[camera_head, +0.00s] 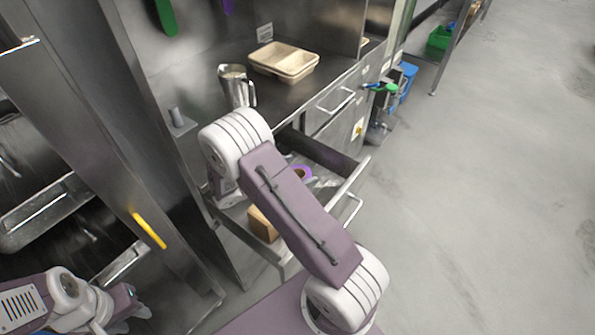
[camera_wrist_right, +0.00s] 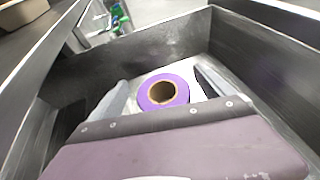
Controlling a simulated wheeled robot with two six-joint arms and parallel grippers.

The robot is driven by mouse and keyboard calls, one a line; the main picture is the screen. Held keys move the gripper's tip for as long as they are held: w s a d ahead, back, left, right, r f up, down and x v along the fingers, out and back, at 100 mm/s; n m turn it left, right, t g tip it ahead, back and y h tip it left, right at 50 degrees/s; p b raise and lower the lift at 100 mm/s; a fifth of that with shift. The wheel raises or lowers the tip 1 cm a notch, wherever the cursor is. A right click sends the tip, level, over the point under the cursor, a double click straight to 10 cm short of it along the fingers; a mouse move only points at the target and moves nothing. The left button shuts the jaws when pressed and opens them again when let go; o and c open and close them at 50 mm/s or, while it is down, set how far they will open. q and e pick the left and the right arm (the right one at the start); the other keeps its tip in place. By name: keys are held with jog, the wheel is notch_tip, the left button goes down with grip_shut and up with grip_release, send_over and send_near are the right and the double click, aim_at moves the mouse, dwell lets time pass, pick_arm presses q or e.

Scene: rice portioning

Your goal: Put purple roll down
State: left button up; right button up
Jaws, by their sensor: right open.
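The purple roll (camera_head: 304,171) lies inside the open drawer (camera_head: 335,160), partly hidden by my right arm in the head view. In the right wrist view, the purple roll (camera_wrist_right: 181,91) shows its brown cardboard core and sits on the drawer floor. My right gripper (camera_wrist_right: 161,79) is open, with one finger on each side of the roll in that view and visible space beside it. Whether a finger touches the roll is unclear. My left gripper (camera_head: 132,309) is at the lower left of the head view, far from the drawer, its jaws too small to read.
A brown box (camera_head: 262,224) sits in the near part of the drawer. A metal pitcher (camera_head: 236,88) and beige trays (camera_head: 284,62) stand on the counter above. The drawer walls (camera_wrist_right: 75,80) rise close around my right gripper. Open floor lies to the right.

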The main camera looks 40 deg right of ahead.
jog(key=v, duration=0.7)
jog(key=shift+a+r, duration=0.25)
jog(key=shift+r, duration=0.2)
